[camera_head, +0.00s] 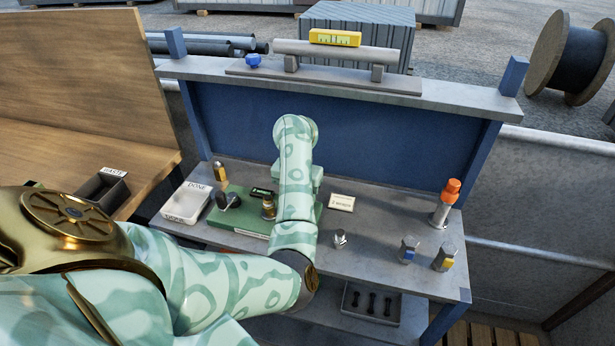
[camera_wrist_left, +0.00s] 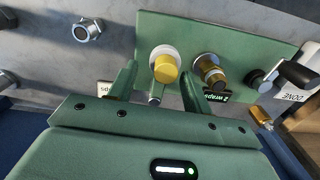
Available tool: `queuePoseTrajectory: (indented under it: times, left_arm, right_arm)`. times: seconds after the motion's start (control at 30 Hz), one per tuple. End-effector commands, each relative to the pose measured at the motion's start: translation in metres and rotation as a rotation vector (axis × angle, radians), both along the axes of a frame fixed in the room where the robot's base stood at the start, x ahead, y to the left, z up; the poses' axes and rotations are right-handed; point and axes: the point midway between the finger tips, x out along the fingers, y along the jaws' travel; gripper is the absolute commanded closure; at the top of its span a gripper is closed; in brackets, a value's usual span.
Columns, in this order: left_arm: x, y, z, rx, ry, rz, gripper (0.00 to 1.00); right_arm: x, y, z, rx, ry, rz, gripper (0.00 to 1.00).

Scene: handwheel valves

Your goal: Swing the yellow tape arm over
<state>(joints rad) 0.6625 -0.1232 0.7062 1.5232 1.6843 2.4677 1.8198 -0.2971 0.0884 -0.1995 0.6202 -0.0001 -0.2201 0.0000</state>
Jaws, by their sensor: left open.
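A yellow cylinder with a white collar (camera_wrist_left: 165,66) stands on the green board (camera_wrist_left: 228,35) in the left wrist view. I take it for the yellow tape arm, but its arm shape is not clear; a short metal rod shows below it. In the head view my forearm hides it. My left gripper (camera_wrist_left: 157,88) is open, with one finger on each side of the yellow cylinder; contact cannot be told. A brass fitting (camera_wrist_left: 210,72) stands close beside the right-hand finger; it also shows in the head view (camera_head: 268,206). My right gripper is in neither view.
A black-handled fitting (camera_head: 228,200) stands on the board's left end. A white DONE tray (camera_head: 186,203) is left of it. To the right are a loose metal fitting (camera_head: 340,239), blue-marked (camera_head: 408,249) and yellow-marked (camera_head: 445,257) fittings, and an orange-topped bottle (camera_head: 445,204).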

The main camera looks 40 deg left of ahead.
Motion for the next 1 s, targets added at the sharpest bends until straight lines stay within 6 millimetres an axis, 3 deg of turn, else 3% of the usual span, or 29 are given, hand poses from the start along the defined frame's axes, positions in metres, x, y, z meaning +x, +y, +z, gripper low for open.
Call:
queuePoseTrajectory:
  times: [0.27,0.7,1.0]
  left_arm:
    - [0.0,0.0,0.002,0.001,0.0,0.0,0.51]
    - [0.0,0.0,0.053,0.0,-0.001,0.0,0.51]
    - [0.0,0.0,0.06,0.001,0.001,0.0,0.51]
  right_arm:
    - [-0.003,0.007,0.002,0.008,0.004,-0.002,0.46]
    - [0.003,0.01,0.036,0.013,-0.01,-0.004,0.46]
    - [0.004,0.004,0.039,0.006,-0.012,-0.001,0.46]
